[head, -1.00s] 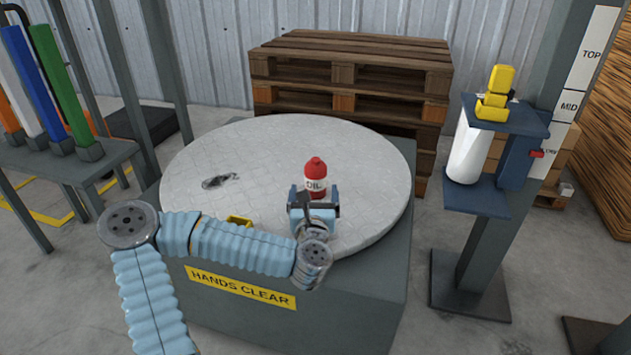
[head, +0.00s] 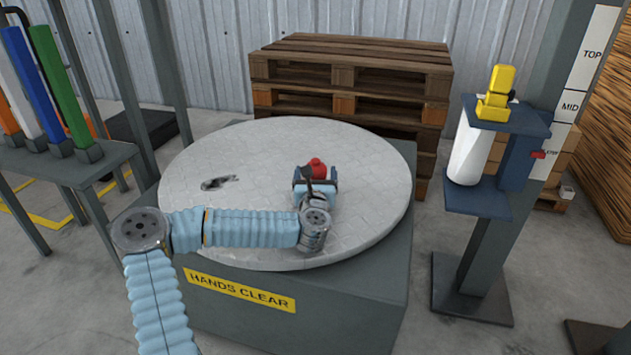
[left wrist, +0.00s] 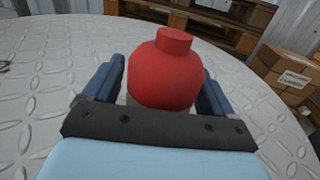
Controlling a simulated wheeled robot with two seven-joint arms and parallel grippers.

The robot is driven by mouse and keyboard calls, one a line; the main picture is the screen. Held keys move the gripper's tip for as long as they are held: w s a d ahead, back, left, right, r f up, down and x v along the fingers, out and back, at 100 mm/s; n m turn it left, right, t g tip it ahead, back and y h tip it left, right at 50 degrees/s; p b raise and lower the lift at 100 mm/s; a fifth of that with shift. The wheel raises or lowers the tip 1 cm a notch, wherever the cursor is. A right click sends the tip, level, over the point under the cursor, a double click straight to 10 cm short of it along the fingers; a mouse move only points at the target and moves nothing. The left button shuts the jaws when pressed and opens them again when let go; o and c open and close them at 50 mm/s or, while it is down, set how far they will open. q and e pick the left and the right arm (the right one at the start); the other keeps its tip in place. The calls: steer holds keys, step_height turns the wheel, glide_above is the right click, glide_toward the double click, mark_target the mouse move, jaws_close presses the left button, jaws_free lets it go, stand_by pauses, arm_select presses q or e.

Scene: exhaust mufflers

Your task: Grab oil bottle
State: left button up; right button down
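The oil bottle (head: 317,168) has a red top and stands upright on the round grey turntable (head: 250,145). My left gripper (head: 316,180) is around it at the turntable's middle right. In the left wrist view the bottle (left wrist: 165,70) sits between the two blue fingers (left wrist: 160,85), with a finger on each side. A narrow gap seems to show beside the fingers, so they look open around it. The bottle's lower part and label are hidden by the gripper. My right gripper is not in view.
A black tool-like item (head: 219,182) lies on the turntable's left. Wooden pallets (head: 350,75) stand behind. A post at right bears a shelf with a white cylinder (head: 468,155) and a yellow item (head: 497,95). A rack of coloured tubes (head: 60,88) stands at left.

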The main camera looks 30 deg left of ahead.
arm_select(q)
steer(key=c, duration=0.9)
steer(key=shift+c, duration=0.2)
